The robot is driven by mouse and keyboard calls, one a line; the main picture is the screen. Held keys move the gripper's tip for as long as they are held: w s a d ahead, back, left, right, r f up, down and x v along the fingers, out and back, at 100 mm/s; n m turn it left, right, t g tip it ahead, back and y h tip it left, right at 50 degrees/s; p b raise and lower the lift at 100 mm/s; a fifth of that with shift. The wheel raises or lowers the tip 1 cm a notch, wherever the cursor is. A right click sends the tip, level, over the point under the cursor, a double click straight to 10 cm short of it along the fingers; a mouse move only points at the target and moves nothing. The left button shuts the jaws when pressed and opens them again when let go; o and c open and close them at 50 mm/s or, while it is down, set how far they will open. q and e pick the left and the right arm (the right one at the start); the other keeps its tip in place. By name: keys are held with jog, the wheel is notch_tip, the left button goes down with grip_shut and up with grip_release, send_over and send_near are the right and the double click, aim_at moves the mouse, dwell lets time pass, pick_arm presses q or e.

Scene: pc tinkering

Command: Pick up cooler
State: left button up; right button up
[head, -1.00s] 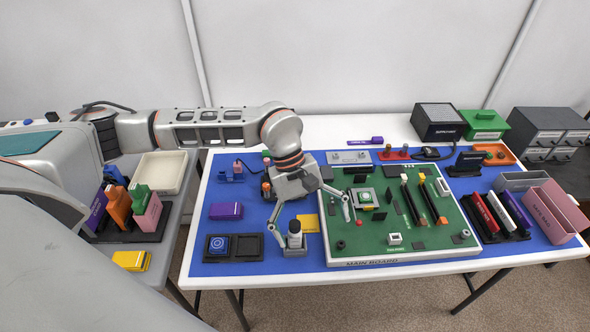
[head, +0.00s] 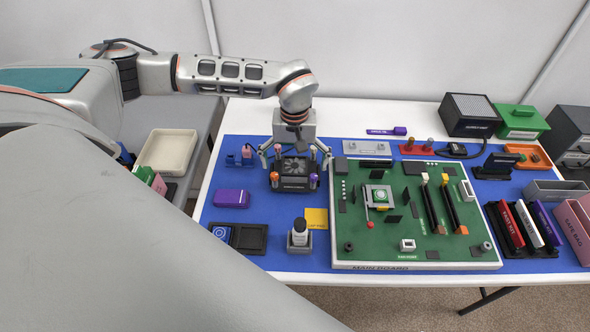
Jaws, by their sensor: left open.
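My right gripper is not in view.
A purple box (head: 231,198), a dark tray (head: 248,238) with a blue disc, a small bottle in a holder (head: 300,236) and a yellow pad (head: 316,218) lie in front of the cooler. The main board's edge is close on the right. My arm hides the lower left.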

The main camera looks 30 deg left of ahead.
pick_arm(q)
jog(key=shift+f, duration=0.55)
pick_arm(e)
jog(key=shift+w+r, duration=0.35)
pick_arm(q)
jog(key=c, duration=2.4)
jog(key=shift+c, duration=0.2)
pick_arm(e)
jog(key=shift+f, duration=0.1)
pick_arm(q)
jog(key=shift+r, duration=0.1)
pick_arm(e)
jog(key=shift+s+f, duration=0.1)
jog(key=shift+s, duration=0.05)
